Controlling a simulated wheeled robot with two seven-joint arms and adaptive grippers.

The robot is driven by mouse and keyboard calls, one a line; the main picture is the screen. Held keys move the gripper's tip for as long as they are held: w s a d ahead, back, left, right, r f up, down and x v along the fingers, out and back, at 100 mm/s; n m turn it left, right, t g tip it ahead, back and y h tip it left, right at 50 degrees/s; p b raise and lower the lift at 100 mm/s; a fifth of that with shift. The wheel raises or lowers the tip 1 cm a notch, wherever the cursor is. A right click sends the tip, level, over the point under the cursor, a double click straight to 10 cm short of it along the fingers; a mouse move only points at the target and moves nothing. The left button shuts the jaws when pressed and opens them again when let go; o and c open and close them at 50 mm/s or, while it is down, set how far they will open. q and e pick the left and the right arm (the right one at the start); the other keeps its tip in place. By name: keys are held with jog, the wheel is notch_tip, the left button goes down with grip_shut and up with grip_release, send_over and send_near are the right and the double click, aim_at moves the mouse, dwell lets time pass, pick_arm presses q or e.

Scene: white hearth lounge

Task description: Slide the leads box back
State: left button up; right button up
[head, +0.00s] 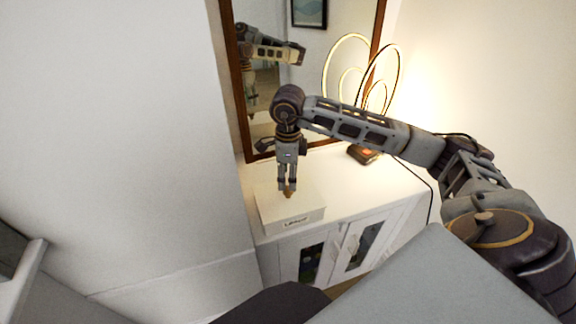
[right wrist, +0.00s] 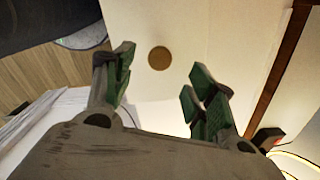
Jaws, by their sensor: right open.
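The leads box is a low white box (head: 280,217) with a small dark-lettered label on its front face. It sits at the left front of the white cabinet top (head: 360,193), close to the front edge. A round brown knob (right wrist: 159,58) is on its pale lid and shows between my fingers in the right wrist view. My right gripper (head: 288,188) points down right over the box, with its fingertips at the knob. It is open, with the fingers on either side of the knob; I cannot tell if they touch it. My left gripper is not in view.
A brown-framed mirror (head: 240,100) stands behind the box and reflects my arm. A lit lamp with looped rings (head: 398,62) stands on a dark base (head: 364,154) at the back right. The cabinet top right of the box is clear. A white wall (head: 120,130) is on the left.

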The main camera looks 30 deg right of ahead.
aim_at(287, 187)
notch_tip(287, 187, down, 5)
jog(key=shift+f, duration=1.05)
jog(key=c, duration=1)
jog(key=shift+c, duration=0.9)
jog(key=shift+w, duration=0.15)
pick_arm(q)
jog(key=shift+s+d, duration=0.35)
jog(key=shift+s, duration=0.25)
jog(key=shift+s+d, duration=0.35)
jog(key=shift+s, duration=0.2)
pick_arm(e)
jog(key=shift+w+d, duration=0.1)
jog(key=shift+w, duration=0.1)
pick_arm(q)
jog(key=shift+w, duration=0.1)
pick_arm(e)
jog(key=shift+w, duration=0.1)
